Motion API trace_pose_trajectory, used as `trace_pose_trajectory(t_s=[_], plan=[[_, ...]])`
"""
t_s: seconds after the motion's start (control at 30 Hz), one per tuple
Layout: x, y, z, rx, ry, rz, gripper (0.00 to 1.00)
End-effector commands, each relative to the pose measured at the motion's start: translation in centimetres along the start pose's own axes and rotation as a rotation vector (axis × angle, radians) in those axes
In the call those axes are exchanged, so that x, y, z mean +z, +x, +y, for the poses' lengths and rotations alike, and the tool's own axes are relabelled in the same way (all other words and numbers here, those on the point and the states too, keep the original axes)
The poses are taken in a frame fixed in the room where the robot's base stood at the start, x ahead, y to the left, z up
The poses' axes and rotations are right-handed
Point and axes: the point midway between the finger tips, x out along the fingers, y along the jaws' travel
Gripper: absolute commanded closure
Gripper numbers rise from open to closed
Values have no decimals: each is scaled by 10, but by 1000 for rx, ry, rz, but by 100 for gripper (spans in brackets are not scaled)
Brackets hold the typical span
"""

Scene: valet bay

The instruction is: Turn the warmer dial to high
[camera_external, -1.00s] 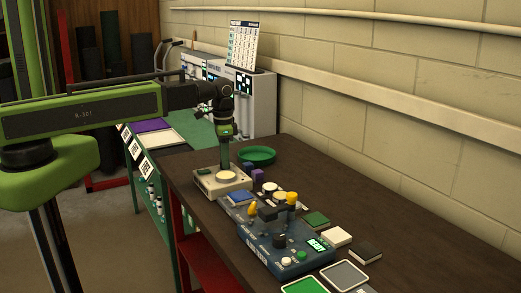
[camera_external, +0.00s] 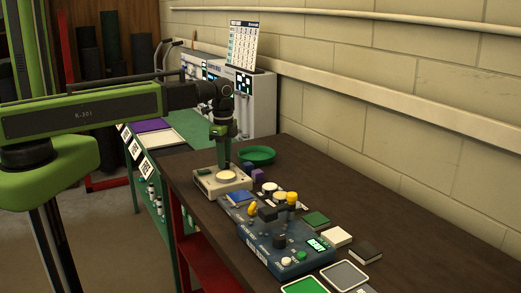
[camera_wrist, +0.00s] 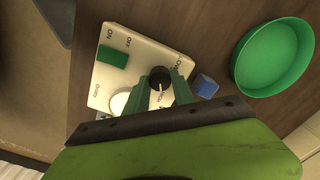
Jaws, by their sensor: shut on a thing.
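The warmer (camera_external: 222,182) is a cream box on the dark bench, below my gripper in the outside view. In the wrist view its cream top (camera_wrist: 117,85) carries a green switch (camera_wrist: 113,58) near the ON and OFF marks and a pale round disc (camera_wrist: 119,103). The black warmer dial (camera_wrist: 160,79), with a light pointer line, sits near its right edge. A partly covered "LOW" mark shows beside it. My gripper (camera_wrist: 160,88) has its green fingers around the dial, shut on it. In the outside view my gripper (camera_external: 224,162) points down and hides the dial.
A blue-grey device (camera_external: 282,245) with knobs lies nearer the camera. The bench is clear along the wall at right.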

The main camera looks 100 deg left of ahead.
Motion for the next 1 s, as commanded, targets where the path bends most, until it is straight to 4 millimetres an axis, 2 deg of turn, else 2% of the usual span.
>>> trace_pose_trajectory(t_s=[0.47,0.5,0.63,1.0], plan=[[1,0,0,1,13,-2,100],[1,0,0,2,12,-2,65],[0,0,0,1,12,-1,49],[0,-4,0,0,11,0,49]])
